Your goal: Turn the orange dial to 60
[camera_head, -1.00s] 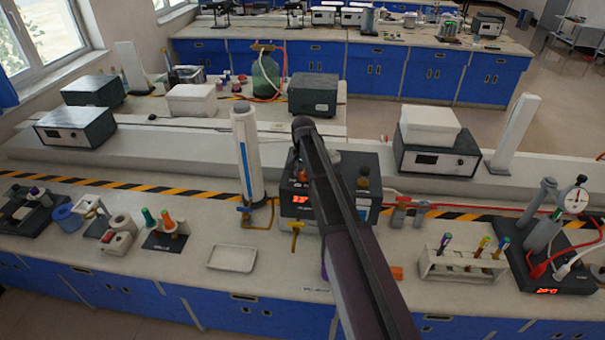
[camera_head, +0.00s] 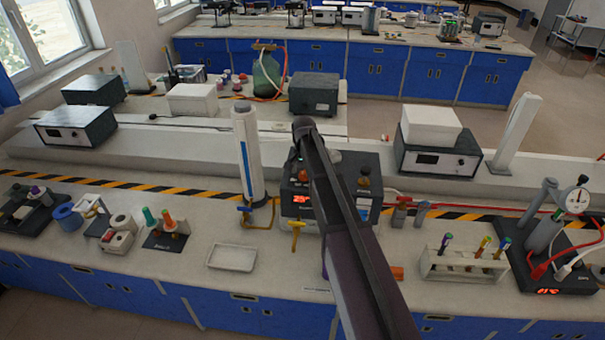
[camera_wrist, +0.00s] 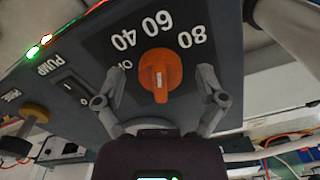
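The orange dial (camera_wrist: 160,76) sits on a dark panel (camera_wrist: 95,62) in the wrist view, with a pale line on its face. A label at the dial's left is partly hidden by a finger. My gripper (camera_wrist: 163,72) is open, one finger on each side of the dial, with visible gaps; I cannot tell its depth from the panel.
A PUMP rocker switch (camera_wrist: 72,92) and a brass-coloured knob (camera_wrist: 34,112) are left of the dial. In the head view, a white column (camera_head: 247,160) stands left of the unit and a test-tube rack (camera_head: 462,268) to its right. A white tray (camera_head: 232,257) lies in front.

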